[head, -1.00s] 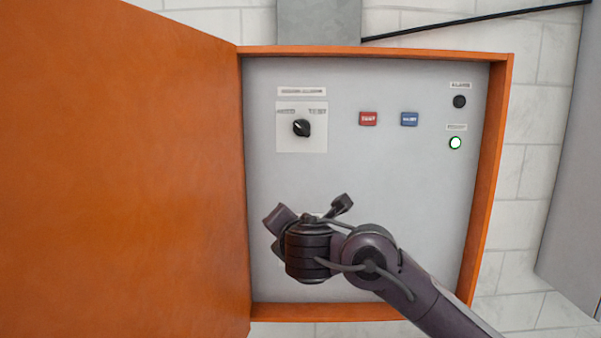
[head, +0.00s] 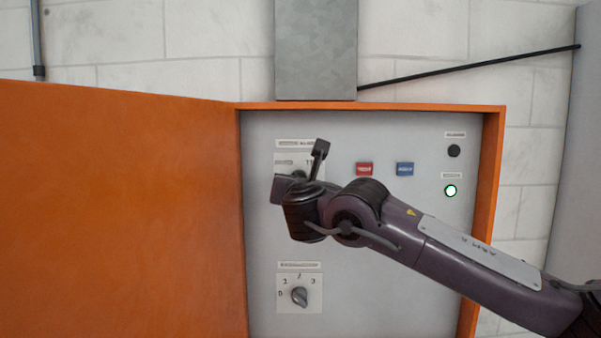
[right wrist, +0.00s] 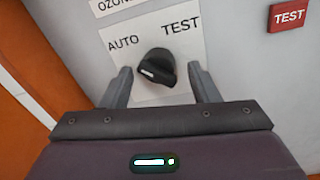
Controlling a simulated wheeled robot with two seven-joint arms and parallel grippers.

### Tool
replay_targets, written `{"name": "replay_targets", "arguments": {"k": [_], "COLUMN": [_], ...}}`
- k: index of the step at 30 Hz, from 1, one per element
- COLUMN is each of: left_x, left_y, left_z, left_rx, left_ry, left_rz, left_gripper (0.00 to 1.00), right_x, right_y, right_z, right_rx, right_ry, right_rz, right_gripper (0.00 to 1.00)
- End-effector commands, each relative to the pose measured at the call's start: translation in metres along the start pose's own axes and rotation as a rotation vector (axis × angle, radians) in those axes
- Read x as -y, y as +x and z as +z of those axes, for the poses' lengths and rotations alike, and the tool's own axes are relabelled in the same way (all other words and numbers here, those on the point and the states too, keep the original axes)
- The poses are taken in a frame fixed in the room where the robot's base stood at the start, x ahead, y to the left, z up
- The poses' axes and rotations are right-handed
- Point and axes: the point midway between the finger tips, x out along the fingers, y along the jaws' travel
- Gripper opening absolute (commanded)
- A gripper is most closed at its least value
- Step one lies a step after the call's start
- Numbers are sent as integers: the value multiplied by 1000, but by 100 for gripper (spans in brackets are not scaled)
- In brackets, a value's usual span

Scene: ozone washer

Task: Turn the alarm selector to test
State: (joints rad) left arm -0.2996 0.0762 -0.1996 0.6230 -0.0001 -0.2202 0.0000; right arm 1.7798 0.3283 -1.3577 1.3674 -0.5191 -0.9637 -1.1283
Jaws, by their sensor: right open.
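The alarm selector (right wrist: 155,68) is a black knob on a white plate marked AUTO and TEST. Its white mark lies on the left, AUTO side. In the head view the selector (head: 298,174) is mostly hidden by my right gripper. My right gripper (right wrist: 160,72) is open, with one finger on each side of the knob. A gap shows between each finger and the knob, and I cannot tell how deep the fingers reach. My left gripper is not in view.
The panel sits in an orange cabinet (head: 370,106) with its door (head: 120,210) open on the left. A red TEST button (head: 364,169), a blue button (head: 405,169), a dark lamp (head: 454,151) and a lit lamp (head: 450,191) are to the right. A numbered knob (head: 299,296) is below.

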Motion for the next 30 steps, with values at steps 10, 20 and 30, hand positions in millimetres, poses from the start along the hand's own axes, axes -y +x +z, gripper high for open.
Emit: {"name": "replay_targets", "arguments": {"k": [10,20,30], "left_x": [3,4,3], "left_y": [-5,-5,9], "left_z": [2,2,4], "left_rx": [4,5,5], "left_ry": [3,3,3], "left_rz": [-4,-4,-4], "left_gripper": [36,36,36], "right_x": [0,1,2], "right_y": [8,8,8], "right_z": [0,0,-4], "right_rx": [3,2,4], "right_ry": [0,0,53], "right_rz": [1,0,0], "right_gripper": [55,17,17]}}
